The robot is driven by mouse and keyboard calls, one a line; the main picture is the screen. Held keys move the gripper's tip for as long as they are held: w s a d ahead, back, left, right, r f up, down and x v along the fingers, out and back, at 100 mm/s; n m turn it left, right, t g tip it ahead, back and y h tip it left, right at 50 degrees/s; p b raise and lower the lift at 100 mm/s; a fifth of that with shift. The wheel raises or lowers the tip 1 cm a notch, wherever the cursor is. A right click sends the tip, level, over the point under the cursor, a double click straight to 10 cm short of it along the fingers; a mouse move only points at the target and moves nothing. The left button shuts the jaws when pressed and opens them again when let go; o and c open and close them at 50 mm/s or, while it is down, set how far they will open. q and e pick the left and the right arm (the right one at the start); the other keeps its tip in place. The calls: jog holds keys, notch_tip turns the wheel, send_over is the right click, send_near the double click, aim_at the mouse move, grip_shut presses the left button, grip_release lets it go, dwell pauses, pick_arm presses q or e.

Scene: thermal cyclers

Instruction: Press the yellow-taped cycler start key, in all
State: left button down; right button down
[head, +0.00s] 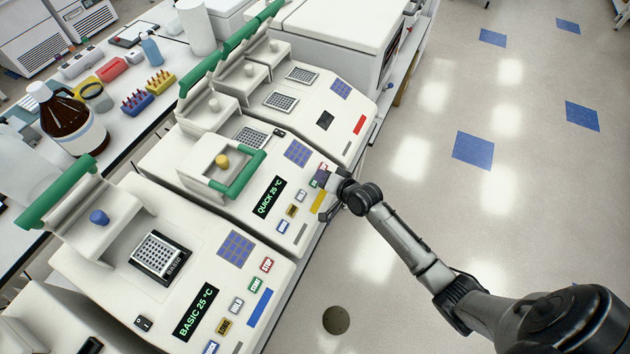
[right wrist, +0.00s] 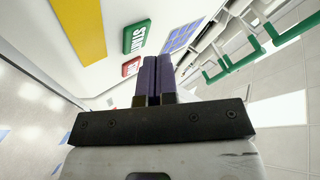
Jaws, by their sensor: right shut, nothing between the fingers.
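The yellow-taped cycler (head: 225,200) is the middle machine in the head view, its display reading QUICK 25 °C. Its yellow tape (head: 319,201) is on the sloped front panel and also shows in the right wrist view (right wrist: 78,28). The green START key (right wrist: 137,37) and the red key (right wrist: 131,66) beside it show in the right wrist view. My right gripper (head: 320,179) is shut and empty over that panel. Its purple fingertips (right wrist: 154,62) are close beside the START key; I cannot tell whether they touch the panel. My left gripper is not in view.
A blue-taped cycler (head: 170,260) reading BASIC 25 °C stands in front, and a red-taped cycler (head: 310,110) behind. The yellow-taped cycler's green lid handle (head: 238,177) is lowered. A brown bottle (head: 72,120) and tube racks stand at the left. The floor at right is clear.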

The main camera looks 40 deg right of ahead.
dwell(0.4)
jog(key=shift+f, duration=0.1)
jog(key=shift+w+a+f, duration=0.1)
jog(key=shift+w+f, duration=0.05)
jog(key=shift+f, duration=0.1)
dwell(0.3)
